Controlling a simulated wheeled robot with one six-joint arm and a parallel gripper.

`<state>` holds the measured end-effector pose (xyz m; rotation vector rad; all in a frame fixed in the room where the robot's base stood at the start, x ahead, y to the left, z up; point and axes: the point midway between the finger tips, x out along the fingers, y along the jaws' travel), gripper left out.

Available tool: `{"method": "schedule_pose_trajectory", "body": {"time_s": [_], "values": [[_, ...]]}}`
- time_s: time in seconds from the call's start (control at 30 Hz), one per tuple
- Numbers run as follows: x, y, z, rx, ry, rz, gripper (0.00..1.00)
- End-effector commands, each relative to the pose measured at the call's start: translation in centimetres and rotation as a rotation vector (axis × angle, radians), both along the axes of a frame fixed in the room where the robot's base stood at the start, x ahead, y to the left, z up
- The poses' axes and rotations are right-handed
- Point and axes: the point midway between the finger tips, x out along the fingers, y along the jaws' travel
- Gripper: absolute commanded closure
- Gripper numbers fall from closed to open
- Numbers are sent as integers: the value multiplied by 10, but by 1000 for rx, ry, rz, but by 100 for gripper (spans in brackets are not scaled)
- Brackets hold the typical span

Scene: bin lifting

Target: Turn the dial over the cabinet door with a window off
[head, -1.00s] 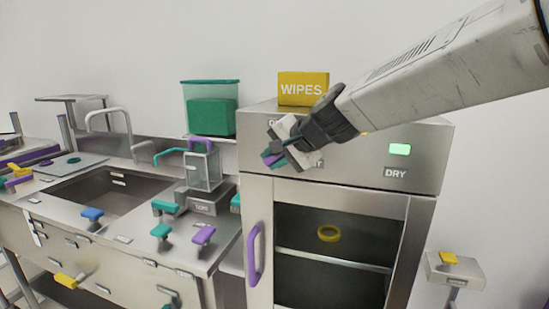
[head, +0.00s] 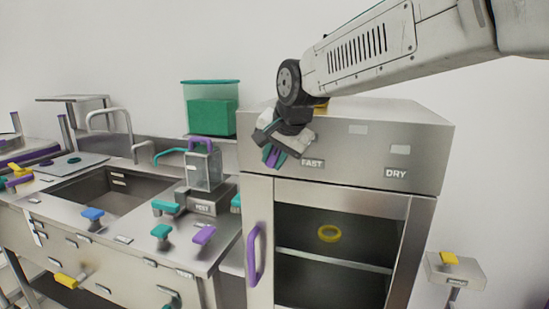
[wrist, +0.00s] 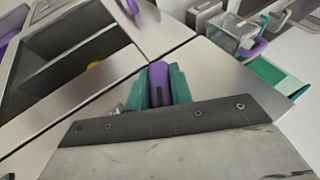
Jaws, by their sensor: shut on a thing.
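The steel cabinet (head: 345,190) has a door with a dark window (head: 335,240) and a purple handle (head: 254,255). The dial (head: 266,156) is purple and sits on the panel over the door, at its left end; it also shows in the wrist view (wrist: 158,84). My gripper (head: 272,156) is shut on the dial, with teal fingers on both sides of it in the wrist view. Much of the dial is hidden in the head view. The lamp (head: 400,149) above the DRY label (head: 396,173) is pale and unlit. A FAST label (head: 312,162) is beside my gripper.
My arm crosses above the cabinet and hides most of the yellow wipes box (head: 321,106). A green container (head: 210,108) and a clear box (head: 203,168) with a purple handle stand left. A sink counter (head: 120,240) with several coloured knobs lies further left.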

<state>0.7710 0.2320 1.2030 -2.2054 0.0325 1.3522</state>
Motion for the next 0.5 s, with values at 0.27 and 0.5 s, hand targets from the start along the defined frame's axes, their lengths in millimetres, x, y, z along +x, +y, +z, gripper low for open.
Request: {"method": "schedule_pose_trajectory", "body": {"time_s": [0.27,0.5], "values": [[1,2,1,-223,77,2,100],[1,3,1,-355,121,2,100]]}}
